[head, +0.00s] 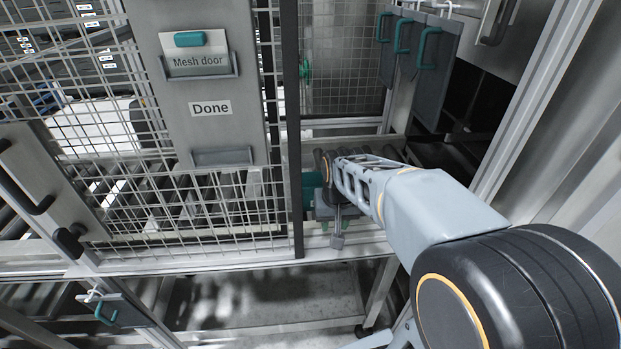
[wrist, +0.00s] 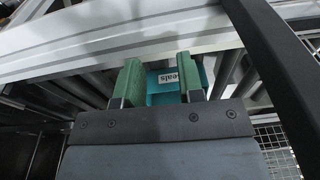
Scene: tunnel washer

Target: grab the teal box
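The teal box (wrist: 167,95) carries a white label, partly readable as "...eals", and sits on the rollers beyond my gripper in the wrist view. In the head view part of the teal box (head: 311,183) shows just right of the mesh door's edge, partly hidden by my wrist. My gripper (wrist: 158,78) is open, with its two green-padded fingers spread and nothing held.
The mesh door (head: 205,110), labelled "Mesh door" and "Done", stands left of my arm, its dark edge close by. A metal frame rail (head: 345,243) runs below the opening. Grey plates with teal handles (head: 402,40) hang above right. A frame post (head: 535,95) stands right.

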